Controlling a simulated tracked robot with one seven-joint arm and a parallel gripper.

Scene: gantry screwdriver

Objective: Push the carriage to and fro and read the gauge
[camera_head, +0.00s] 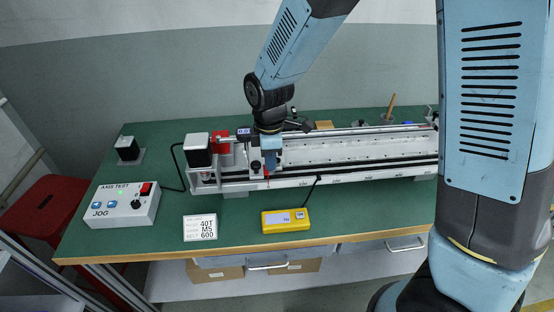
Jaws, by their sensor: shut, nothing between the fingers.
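The linear axis (350,180) is a long pale rail unit lying across the green bench. Its carriage (255,158), a small pale block with a dark knob, is near the rail's left end, partly hidden by my wrist. My gripper (267,172) points down just right of the carriage and is shut and empty. I cannot tell whether it touches the carriage. A yellow handheld gauge (285,220) with a pale display lies in front of the rail; its reading is too small to make out. A black cable runs from it to the rail.
A white AXIS TEST box (123,204) with blue buttons and a red switch stands at the left. A card (200,227) reading 40T M5 600 lies near the front edge. A motor block (197,150) caps the rail's left end. A red stool (45,212) stands left of the bench.

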